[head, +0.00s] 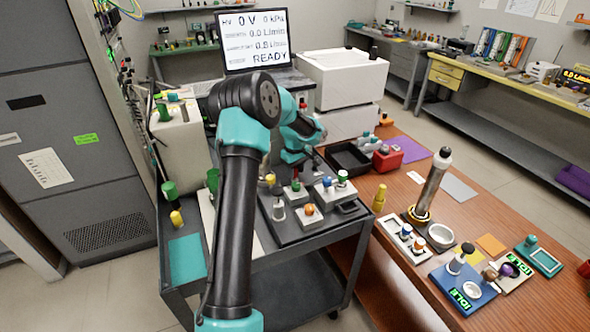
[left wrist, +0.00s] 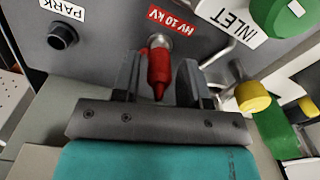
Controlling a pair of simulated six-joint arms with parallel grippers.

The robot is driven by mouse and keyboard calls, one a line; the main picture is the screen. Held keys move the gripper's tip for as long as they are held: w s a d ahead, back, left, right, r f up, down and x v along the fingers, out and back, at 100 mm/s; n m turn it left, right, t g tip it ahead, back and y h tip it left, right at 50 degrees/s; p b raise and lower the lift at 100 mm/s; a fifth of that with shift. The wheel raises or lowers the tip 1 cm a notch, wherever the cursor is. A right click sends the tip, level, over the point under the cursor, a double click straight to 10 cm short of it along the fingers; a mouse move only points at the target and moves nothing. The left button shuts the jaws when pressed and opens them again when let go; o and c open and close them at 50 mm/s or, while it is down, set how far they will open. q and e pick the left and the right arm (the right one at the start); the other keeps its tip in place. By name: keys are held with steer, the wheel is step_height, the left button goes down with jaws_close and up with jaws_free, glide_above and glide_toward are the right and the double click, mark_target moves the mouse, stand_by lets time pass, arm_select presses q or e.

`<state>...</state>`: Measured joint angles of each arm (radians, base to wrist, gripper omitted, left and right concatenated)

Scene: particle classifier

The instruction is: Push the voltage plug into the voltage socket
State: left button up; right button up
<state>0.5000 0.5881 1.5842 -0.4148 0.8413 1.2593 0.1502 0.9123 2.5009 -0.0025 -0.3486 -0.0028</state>
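In the left wrist view the red voltage plug (left wrist: 159,72) stands at the voltage socket (left wrist: 158,41) by the HV 10 kV label (left wrist: 171,62), its tapered end toward the camera. It looks in line with the socket's metal collar; how deep it sits I cannot tell. My left gripper (left wrist: 160,88) has its dark fingers on either side of the plug, with a visible gap at each side. It looks open around the plug. In the head view my left arm hides its gripper and the plug. My right gripper is not in view.
The grey panel also has a PARK socket (left wrist: 62,36) and a green inlet fitting (left wrist: 277,14). A yellow cap (left wrist: 252,97) is close right of the gripper. In the head view, a screen (head: 254,40) reads 0 V and READY. A metal column (head: 430,186) stands on the wooden table.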

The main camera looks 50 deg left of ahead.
arm_select(q)
steer(key=shift+o, duration=1.1)
steer(key=shift+r, duration=0.15)
step_height(320, 180, up, 17)
stand_by(0.5)
